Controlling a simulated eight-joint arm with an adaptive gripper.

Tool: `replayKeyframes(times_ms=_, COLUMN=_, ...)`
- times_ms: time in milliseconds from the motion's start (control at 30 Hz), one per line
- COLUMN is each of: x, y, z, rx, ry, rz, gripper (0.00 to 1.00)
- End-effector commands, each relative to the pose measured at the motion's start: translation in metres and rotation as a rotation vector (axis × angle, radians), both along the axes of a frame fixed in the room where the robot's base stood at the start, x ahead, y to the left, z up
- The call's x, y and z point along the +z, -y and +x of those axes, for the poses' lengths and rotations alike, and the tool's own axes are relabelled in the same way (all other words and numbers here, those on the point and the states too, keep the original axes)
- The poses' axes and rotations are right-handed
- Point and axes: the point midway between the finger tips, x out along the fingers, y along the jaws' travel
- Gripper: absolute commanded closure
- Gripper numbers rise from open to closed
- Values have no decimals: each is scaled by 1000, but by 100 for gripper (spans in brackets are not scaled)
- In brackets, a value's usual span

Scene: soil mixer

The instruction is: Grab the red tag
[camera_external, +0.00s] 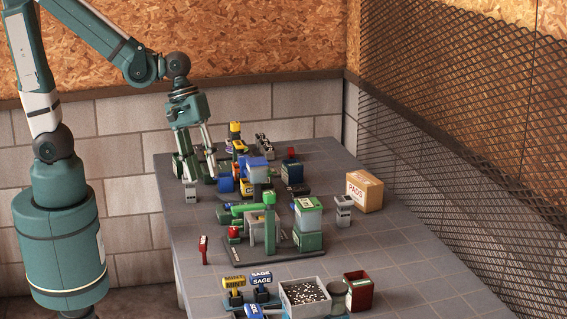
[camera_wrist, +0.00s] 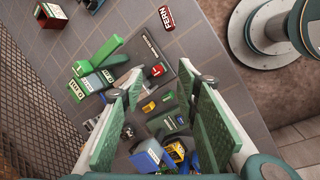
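The red tag (camera_external: 203,250) stands as a thin red piece near the left edge of the table, left of the green machine. In the wrist view it is the red tag with white letters reading FERN (camera_wrist: 167,18), at the top centre. My gripper (camera_external: 197,178) is over the far left part of the table, farther back than the tag and apart from it. In the wrist view its two green pads (camera_wrist: 160,88) are wide apart with no object held between them. The tag lies beyond the fingertips there.
A green soil machine (camera_external: 270,215) with a red button (camera_external: 233,232) stands right of the tag. A blue and yellow machine (camera_external: 258,168) stands near my gripper. Mint and sage tags (camera_external: 261,279), a gravel bin (camera_external: 305,292) and a red box (camera_external: 358,290) are in front. The left front tabletop is clear.

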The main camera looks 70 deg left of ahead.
Motion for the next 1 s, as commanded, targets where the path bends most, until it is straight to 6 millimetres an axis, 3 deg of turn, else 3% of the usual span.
replayKeyframes(times_ms=600, x=-85, y=72, z=-14, rx=308, ry=-339, rz=-104, gripper=68)
replayKeyframes(times_ms=1000, x=-99, y=84, z=-21, rx=368, ry=-406, rz=-108, gripper=68)
